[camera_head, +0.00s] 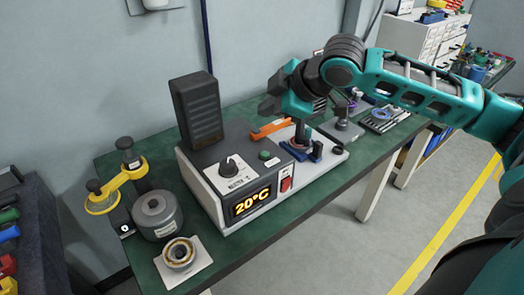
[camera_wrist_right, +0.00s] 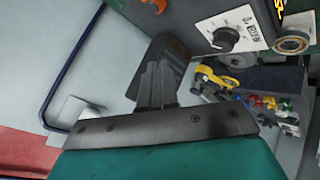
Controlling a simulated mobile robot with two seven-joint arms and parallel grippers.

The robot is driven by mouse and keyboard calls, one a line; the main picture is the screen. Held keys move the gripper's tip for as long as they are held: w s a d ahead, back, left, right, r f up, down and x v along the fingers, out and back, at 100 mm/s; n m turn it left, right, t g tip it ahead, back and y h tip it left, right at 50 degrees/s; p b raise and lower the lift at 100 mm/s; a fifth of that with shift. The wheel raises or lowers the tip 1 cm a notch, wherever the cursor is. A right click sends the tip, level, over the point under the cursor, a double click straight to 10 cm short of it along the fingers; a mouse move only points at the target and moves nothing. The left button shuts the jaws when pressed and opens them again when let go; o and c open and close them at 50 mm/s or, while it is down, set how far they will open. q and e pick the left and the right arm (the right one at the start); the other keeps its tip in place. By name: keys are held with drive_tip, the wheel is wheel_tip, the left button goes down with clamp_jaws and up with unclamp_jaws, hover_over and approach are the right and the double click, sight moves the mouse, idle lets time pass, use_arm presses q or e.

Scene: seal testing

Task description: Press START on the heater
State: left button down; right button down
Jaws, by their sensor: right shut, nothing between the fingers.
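The heater (camera_head: 212,190) is a grey and white box with a dark upright block at its back, standing on the green bench. Its display (camera_head: 251,202) reads 20°C. A black knob (camera_head: 231,165), a small green button (camera_head: 265,155) and a red switch (camera_head: 286,184) are on it. The lettering by the button is too small to read. My right gripper (camera_head: 268,108) is shut and empty, above and behind the heater's right part, apart from the button. In the right wrist view my gripper (camera_wrist_right: 158,75) points toward the heater; the knob (camera_wrist_right: 226,38) shows there. My left gripper is out of view.
An orange-handled tool (camera_head: 270,128) lies just right of the heater, beside a fixture (camera_head: 325,155). A grey cylinder (camera_head: 157,214), a yellow clamp-like piece (camera_head: 118,185) and a ring on a white plate (camera_head: 179,255) are at left. Space above the heater's front is clear.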

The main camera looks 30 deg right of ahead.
drive_tip(key=shift+f, duration=0.1)
drive_tip(key=b, duration=0.3)
hover_over(268, 156)
wheel_tip(268, 156, down, 6)
drive_tip(key=shift+f, duration=0.8)
drive_tip(key=shift+f+b, duration=0.3)
drive_tip(key=shift+f, duration=0.25)
idle(0.7)
